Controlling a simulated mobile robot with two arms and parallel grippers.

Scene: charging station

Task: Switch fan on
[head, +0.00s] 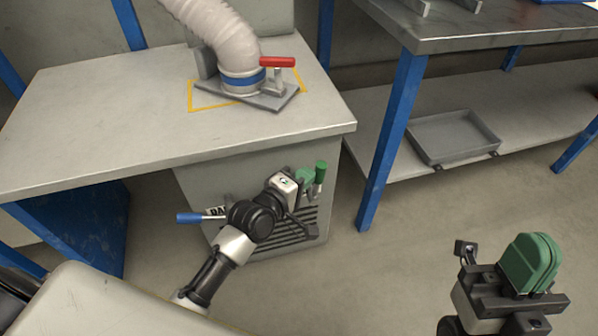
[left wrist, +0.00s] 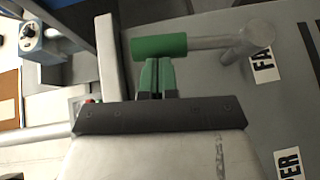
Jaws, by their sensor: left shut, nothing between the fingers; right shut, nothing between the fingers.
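The fan lever has a green handle (head: 321,172) on the front of the grey cabinet (head: 215,180) under the left table. In the left wrist view the green handle (left wrist: 160,46) lies across the picture on a grey metal arm, beside a partly visible label (left wrist: 264,64) reading "FA". My left gripper (head: 305,175) is shut and empty, its green fingertips (left wrist: 156,76) right at the handle's edge. I cannot tell whether they touch it. My right gripper (head: 531,262) is shut and empty at the lower right, well away from the cabinet.
A blue-handled lever (head: 192,217) sticks out left on the same cabinet. On the tabletop (head: 100,105) above stand a ribbed hose (head: 215,30) and a red-handled valve (head: 277,62). A metal workbench with a blue leg (head: 391,140) and a grey tray (head: 455,136) is at right.

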